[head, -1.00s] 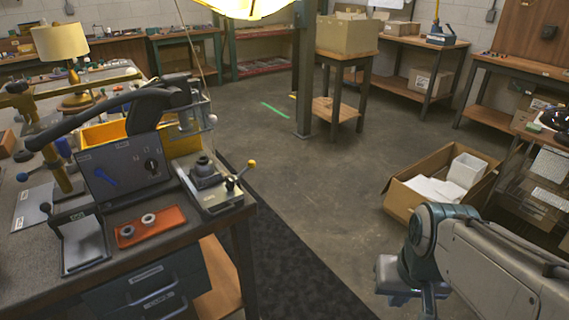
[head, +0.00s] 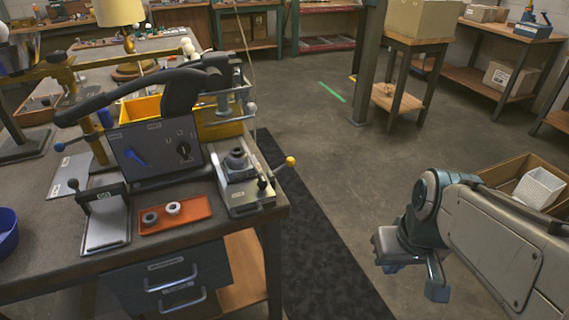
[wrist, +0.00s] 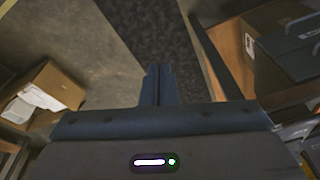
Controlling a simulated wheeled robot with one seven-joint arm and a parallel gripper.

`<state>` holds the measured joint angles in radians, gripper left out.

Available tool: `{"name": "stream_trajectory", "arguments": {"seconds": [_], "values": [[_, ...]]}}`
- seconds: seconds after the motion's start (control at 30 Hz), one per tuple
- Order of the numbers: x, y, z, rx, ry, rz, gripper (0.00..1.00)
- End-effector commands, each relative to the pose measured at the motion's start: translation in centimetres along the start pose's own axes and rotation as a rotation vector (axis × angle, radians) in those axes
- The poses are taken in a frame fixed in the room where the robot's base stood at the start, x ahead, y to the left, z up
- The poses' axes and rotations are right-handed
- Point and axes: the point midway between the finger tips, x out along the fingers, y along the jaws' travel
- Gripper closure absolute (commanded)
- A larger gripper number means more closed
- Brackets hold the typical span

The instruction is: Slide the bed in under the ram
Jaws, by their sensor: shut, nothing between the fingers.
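A bench press with a long black lever (head: 140,92) and a grey control panel (head: 157,150) stands on the left bench. The bed appears to be the grey metal slide (head: 245,196) at the bench's right end. It carries a round dark fixture (head: 237,160) and a lever with a yellow ball (head: 290,161). The bed sits right of the panel; I cannot clearly make out the ram or whether the bed is under it. My gripper (wrist: 158,72) is shut and empty in the wrist view, above the floor. In the head view my arm is right of the bench, well apart from the bed.
An orange tray (head: 190,222) with two rings and a small grey stand (head: 105,225) are left of the bed. Drawers (head: 170,280) are below. A dark mat (head: 315,245) and clear floor lie between bench and arm. A cardboard box (head: 510,170) is at right.

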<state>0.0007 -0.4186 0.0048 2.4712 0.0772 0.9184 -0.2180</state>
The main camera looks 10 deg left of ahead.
Motion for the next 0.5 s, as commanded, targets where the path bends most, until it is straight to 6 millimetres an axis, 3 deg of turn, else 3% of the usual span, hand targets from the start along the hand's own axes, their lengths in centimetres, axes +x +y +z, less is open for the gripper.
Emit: {"name": "stream_trajectory", "arguments": {"seconds": [0.5], "values": [[-2.7,-7.5,-6.8,-0.980,0.213,-0.223,1.00]]}}
